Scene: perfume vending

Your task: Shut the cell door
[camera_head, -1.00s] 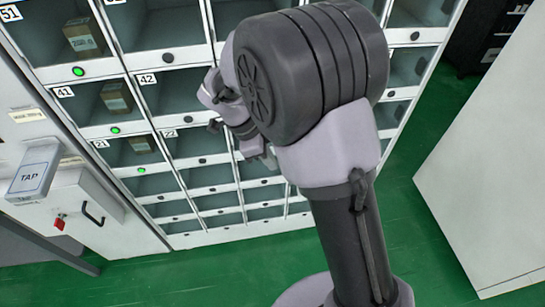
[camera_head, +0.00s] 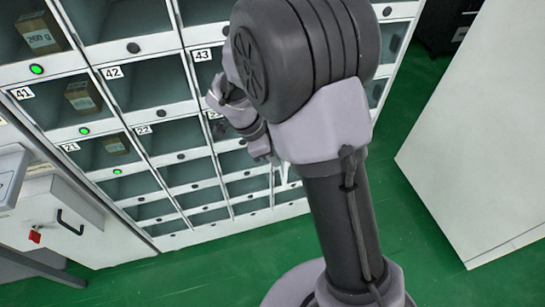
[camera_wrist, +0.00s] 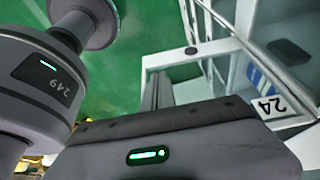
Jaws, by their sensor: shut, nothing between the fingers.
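The wrist view shows a cell labelled 24 (camera_wrist: 267,106), its number appearing inverted. A blue and white item (camera_wrist: 265,82) shows inside it. A pale frame with a dark round spot (camera_wrist: 216,46) stands out beside the cell and looks like its open door. My gripper (camera_wrist: 157,90) is shut and empty, with grey fingers reaching beside this frame. I cannot tell whether they touch it. In the head view my arm hides the fingers and most of that cell. A thin white edge (camera_head: 285,172) shows just past my wrist.
The cell rack (camera_head: 165,107) fills the left and middle of the head view. Several cells hold brown boxes (camera_head: 83,98) with green lights below. A wall box with a black handle (camera_head: 70,222) is at the lower left. A white cabinet (camera_head: 470,150) stands right. Green floor (camera_head: 225,265) lies clear between.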

